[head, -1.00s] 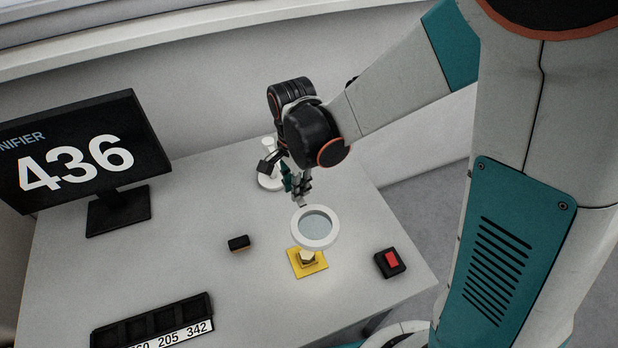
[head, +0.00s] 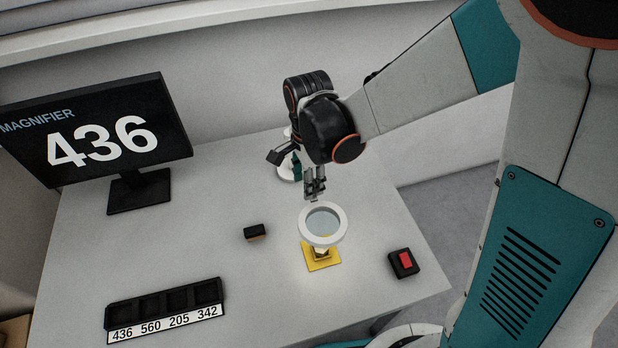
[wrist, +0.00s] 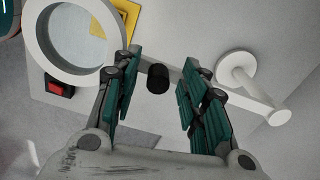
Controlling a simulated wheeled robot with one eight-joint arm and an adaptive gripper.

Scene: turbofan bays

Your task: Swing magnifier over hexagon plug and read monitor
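The magnifier's white ring lens (head: 323,224) stands over the yellow pad (head: 322,262) and the small hexagon plug (head: 321,250), which is partly hidden by the ring. In the wrist view the ring (wrist: 44,50) is at upper left, joined by a white bar to a round-based stand (wrist: 238,72). The monitor (head: 100,135) reads "MAGNIFIER 436". My gripper (head: 315,190) is just behind the ring. In the wrist view my gripper (wrist: 160,65) is open, its fingers on either side of a black knob (wrist: 158,78) on the bar, with gaps visible.
A black slotted tray (head: 165,304) labelled 436, 560, 205, 342 is at front left; its slots look empty. A small dark block (head: 255,232) lies left of the pad. A black box with a red button (head: 404,262) is at the right. The table between is clear.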

